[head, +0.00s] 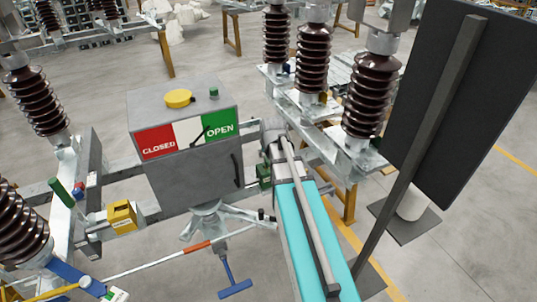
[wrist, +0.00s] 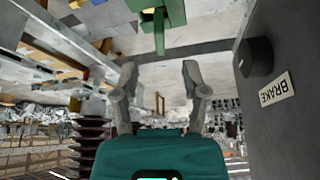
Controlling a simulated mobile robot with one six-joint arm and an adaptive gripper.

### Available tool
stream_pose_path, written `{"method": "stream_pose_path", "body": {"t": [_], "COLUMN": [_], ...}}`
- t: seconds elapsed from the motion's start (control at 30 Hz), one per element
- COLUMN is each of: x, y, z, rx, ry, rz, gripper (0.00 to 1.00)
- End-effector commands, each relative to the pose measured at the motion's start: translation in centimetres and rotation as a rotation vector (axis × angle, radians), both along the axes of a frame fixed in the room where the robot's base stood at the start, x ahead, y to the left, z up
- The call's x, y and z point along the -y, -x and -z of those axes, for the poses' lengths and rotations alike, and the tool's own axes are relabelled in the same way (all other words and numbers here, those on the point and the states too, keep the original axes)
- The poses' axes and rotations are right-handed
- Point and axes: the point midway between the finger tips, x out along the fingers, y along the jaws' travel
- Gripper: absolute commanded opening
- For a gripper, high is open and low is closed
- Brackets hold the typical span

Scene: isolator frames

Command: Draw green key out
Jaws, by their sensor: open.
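The green key (wrist: 159,32) shows at the top centre of the wrist view, its narrow part pointing down from a green block (wrist: 144,4). In the head view a small green block (head: 264,171) shows beside the grey cabinet, close to the end of my arm; I cannot tell the key apart there. My gripper (wrist: 159,70) is open and empty, with its two grey fingers apart. The key lies above and between the fingertips in the wrist view, apart from them. In the head view my arm hides most of the gripper.
The grey cabinet (head: 190,180) carries CLOSED and OPEN labels, a yellow cap (head: 178,98) and a green knob (head: 213,92). A black knob (wrist: 255,57) and BRAKE label (wrist: 275,89) are close on the right in the wrist view. Brown insulators (head: 312,58) and a dark panel (head: 460,100) stand right.

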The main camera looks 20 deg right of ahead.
Motion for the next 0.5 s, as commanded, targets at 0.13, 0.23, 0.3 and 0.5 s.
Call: {"method": "stream_pose_path", "body": {"t": [0.13,0.23,0.3,0.5], "x": [0.2,0.4,0.4,0.7], "y": [-0.8,-1.2,-1.5,-2.4], "z": [1.9,3.0,3.7,5.6], "rx": [0.0,0.0,0.0,0.0], "ry": [0.0,0.0,0.0,0.0], "rz": [0.001,0.001,0.001,0.001], "gripper": [0.57,0.57,0.57,0.57]}}
